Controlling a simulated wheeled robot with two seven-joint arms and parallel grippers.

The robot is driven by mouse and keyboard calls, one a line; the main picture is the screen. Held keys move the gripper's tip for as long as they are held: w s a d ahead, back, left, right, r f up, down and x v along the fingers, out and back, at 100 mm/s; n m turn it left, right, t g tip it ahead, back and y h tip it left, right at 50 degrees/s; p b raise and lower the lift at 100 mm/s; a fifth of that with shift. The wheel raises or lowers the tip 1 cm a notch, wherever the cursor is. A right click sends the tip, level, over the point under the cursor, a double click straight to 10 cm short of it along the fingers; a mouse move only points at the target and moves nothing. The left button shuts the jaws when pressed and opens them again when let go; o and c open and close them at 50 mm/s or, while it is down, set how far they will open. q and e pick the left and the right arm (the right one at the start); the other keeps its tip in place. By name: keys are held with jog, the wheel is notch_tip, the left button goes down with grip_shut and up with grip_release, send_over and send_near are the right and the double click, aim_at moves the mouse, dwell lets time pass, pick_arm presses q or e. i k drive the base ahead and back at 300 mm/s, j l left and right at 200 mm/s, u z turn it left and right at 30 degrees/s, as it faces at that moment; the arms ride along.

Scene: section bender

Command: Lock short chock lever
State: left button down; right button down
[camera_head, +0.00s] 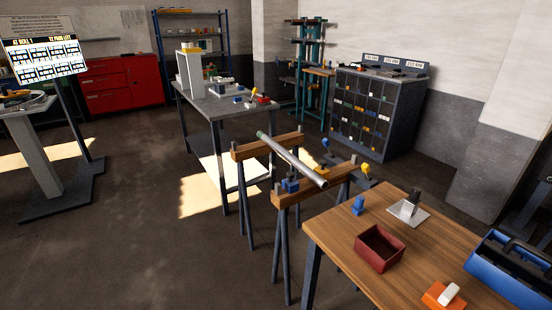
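A grey pipe (292,160) lies across two wooden-topped trestles, the far trestle (262,147) and the near trestle (308,190). A small blue block (290,185) sits at the near trestle, beside the pipe; it may be a chock. A blue knob (325,143) and a yellow knob (366,169) stand up to the right of the pipe. I cannot tell which of these parts, if any, is the short chock lever, nor whether a lever is locked. Neither of my grippers is in view.
A grey workbench (215,108) stands behind the trestles. A sign stand (70,130) is at left. Floor at front left is clear.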

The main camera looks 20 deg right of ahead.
aim_at(365, 167)
jog(key=i+j+u, duration=0.1)
jog(key=i, duration=0.75)
jog(key=i+j, duration=0.1)
jog(key=i, duration=0.7)
jog(key=i+z, duration=0.65)
jog(key=z, duration=0.15)
jog(key=i+j+z, duration=0.15)
jog(key=i+z, duration=0.15)
jog(key=z, duration=0.15)
jog(key=i+l+z, duration=0.1)
jog(key=z, duration=0.4)
jog(key=i+z, duration=0.3)
jog(key=z, duration=0.2)
jog(key=i+j+z, duration=0.15)
jog(key=z, duration=0.35)
jog(key=i, duration=0.05)
